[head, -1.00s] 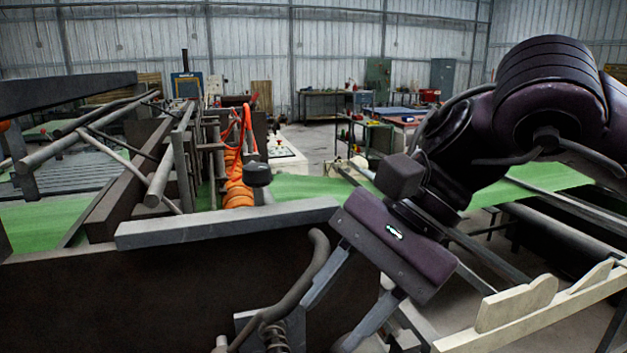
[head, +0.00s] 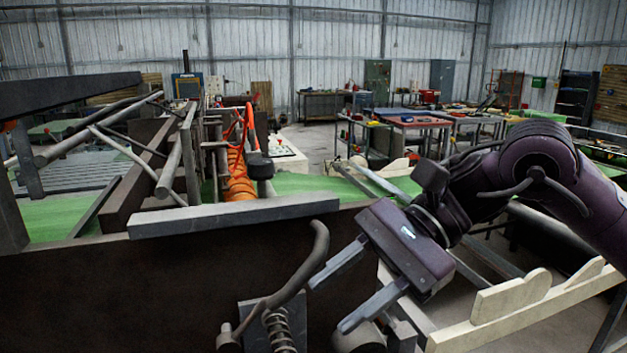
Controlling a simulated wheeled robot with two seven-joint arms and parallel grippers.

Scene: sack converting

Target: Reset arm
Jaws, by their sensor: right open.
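My right gripper (head: 342,298) is in the right half of the head view, at the end of my purple and black right arm. Its two grey fingers are spread apart and point down and to the left. Nothing is between them. The fingers are in front of the dark machine side panel (head: 170,300), near a curved grey lever (head: 312,265); I cannot tell whether they touch it. My left gripper is not in view.
A coil spring (head: 278,330) sits below the lever. A pale wooden rail (head: 530,306) runs along the lower right. Green sheet (head: 60,217) lies in the machine frame at left. Orange hoses (head: 238,175) stand behind the grey bar (head: 232,215). Workbenches (head: 415,122) are farther back.

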